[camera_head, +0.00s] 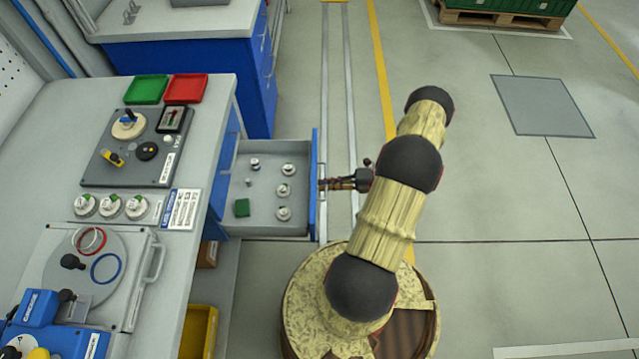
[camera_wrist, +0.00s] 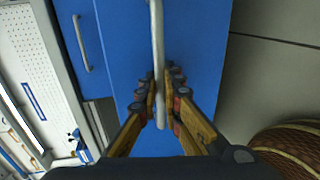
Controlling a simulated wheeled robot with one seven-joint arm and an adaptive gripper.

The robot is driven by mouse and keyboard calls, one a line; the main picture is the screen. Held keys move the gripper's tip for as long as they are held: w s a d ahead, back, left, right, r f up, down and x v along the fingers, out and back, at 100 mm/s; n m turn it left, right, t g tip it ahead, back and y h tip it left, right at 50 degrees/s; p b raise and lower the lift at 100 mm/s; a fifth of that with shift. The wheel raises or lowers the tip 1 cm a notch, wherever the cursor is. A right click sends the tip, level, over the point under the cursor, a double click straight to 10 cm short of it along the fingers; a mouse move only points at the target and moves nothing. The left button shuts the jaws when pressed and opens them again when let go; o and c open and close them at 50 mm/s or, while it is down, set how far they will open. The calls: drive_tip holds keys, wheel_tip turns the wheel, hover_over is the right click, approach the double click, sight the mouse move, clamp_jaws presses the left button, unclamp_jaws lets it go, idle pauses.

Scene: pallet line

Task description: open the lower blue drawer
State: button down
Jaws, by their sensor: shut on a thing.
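The lower blue drawer (camera_head: 315,170) stands pulled well out from the workbench in the head view, with its grey inside showing. In the head view my gripper (camera_head: 325,184) is at the outer face of the drawer front; the handle is mostly hidden there.
Another closed blue drawer front with a handle (camera_wrist: 83,45) shows beside it in the wrist view. The workbench (camera_head: 215,110) carries panels, trays and knobs. A yellow bin (camera_head: 198,330) is below it. The floor (camera_head: 500,200) to the right is clear.

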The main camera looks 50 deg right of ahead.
idle(0.3)
drive_tip(key=c, duration=2.3)
unclamp_jaws()
drive_tip(key=v, duration=1.2)
drive_tip(key=shift+f, duration=0.15)
